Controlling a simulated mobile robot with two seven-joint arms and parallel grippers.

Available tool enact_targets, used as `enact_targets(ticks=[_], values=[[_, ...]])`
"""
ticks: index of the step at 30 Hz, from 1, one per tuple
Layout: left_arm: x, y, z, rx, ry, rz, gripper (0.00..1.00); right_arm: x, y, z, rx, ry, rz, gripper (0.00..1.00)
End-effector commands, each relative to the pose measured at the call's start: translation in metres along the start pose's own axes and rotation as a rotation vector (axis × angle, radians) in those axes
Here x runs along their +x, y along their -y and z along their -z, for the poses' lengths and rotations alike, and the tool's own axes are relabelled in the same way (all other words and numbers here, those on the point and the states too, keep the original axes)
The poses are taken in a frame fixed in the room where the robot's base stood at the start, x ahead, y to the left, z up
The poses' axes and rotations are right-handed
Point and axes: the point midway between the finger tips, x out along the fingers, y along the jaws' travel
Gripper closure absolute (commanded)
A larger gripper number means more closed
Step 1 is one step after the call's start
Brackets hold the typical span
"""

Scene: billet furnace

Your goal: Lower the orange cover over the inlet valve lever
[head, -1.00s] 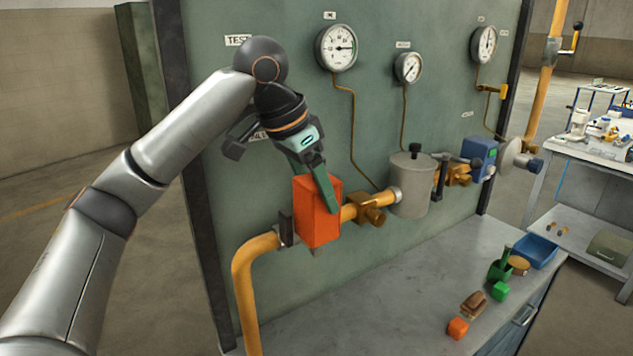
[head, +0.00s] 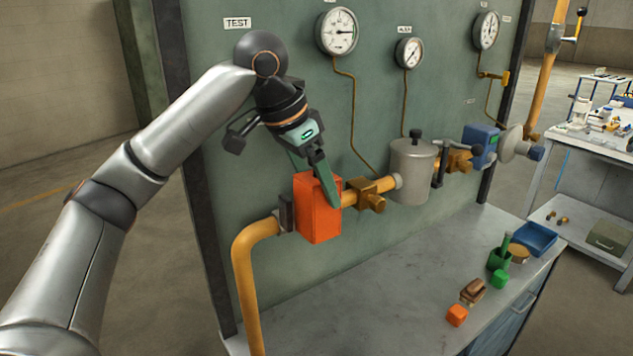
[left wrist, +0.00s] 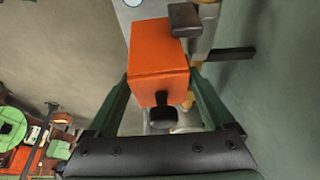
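The orange cover (head: 318,210) is a box at the left end of the yellow pipework on the green panel, upright around the pipe line. My left gripper (head: 318,188) reaches it from above, one finger along its right side and the other going behind it. In the left wrist view the cover (left wrist: 158,62) sits between both fingers of my left gripper (left wrist: 160,88), which lie against its sides with no clear gap. A dark knob (left wrist: 162,117) shows at the cover's near end. I cannot make out the inlet valve lever. My right gripper is not in view.
A brass fitting (head: 371,197) and a grey canister (head: 411,163) stand right of the cover. Gauges (head: 337,32) hang above. The grey bench (head: 390,280) below holds small blocks (head: 457,315) and a blue tray (head: 534,239); its left part is clear.

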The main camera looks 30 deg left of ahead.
Motion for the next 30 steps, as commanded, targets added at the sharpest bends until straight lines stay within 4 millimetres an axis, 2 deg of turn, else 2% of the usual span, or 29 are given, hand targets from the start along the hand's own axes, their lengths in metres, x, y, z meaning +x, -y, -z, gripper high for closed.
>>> enact_targets(ticks=[1, 3, 10, 14, 17, 25, 30], values=[[0.0, 0.0, 0.0, 0.0, 0.0, 0.0, 0.07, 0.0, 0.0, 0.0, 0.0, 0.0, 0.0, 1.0], [0.0, 0.0, 0.0, 0.0, 0.0, 0.0, 0.0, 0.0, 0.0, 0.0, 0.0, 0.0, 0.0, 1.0], [0.0, 0.0, 0.0, 0.0, 0.002, 0.0, 0.0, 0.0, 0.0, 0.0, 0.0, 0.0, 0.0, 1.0], [-0.009, 0.0, 0.0, 0.001, 0.0, 0.0, 0.0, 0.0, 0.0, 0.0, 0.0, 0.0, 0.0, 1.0], [-0.025, -0.001, 0.001, 0.002, -0.003, -0.001, 0.0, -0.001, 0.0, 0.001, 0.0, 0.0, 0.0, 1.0], [-0.091, 0.001, 0.002, -0.001, -0.003, 0.003, 0.0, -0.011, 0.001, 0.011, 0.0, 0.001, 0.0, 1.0], [-0.114, 0.001, 0.001, 0.0, -0.001, 0.002, 0.0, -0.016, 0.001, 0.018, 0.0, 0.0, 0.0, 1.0]])
